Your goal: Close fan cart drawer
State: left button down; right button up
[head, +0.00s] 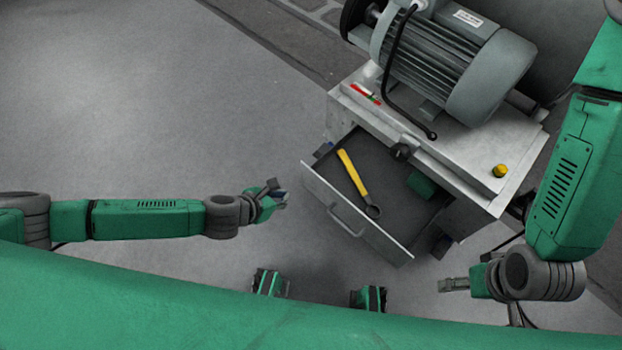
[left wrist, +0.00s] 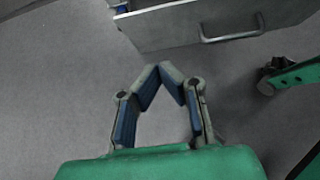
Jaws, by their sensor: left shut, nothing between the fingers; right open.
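The fan cart (head: 455,185) has its drawer pulled out, with a light front panel (head: 355,215) and a bar handle (head: 346,221). The drawer front also shows at the top of the left wrist view (left wrist: 190,27), with its handle (left wrist: 232,30) at the right. A yellow-handled tool (head: 353,173) and a green object (head: 420,184) lie in the drawer. My left gripper (head: 281,197) is left of the drawer front, apart from it; in the left wrist view (left wrist: 161,72) its fingertips meet with nothing between them. My right gripper (head: 446,285) is open, below the cart's right side.
A grey motor (head: 450,60) stands on the cart top, with a black cable and a yellow knob (head: 500,170). Open grey floor (head: 170,110) lies left of the cart. My feet show below the drawer.

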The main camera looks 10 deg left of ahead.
aim_at(319, 180)
pick_arm(q)
jog(key=b+x, duration=0.1)
jog(key=x, duration=0.2)
jog(key=b+x, duration=0.1)
jog(key=x, duration=0.3)
jog(key=d+r+b+x, duration=0.1)
jog(key=x, duration=0.3)
jog(key=shift+w+d+r+b, duration=0.1)
jog(key=shift+w+d+b, duration=0.05)
jog(key=shift+w+b, duration=0.2)
jog(key=shift+w+d, duration=0.35)
jog(key=shift+w, duration=0.35)
jog(key=shift+d, duration=0.15)
jog(key=shift+d, duration=0.1)
jog(key=shift+w, duration=0.1)
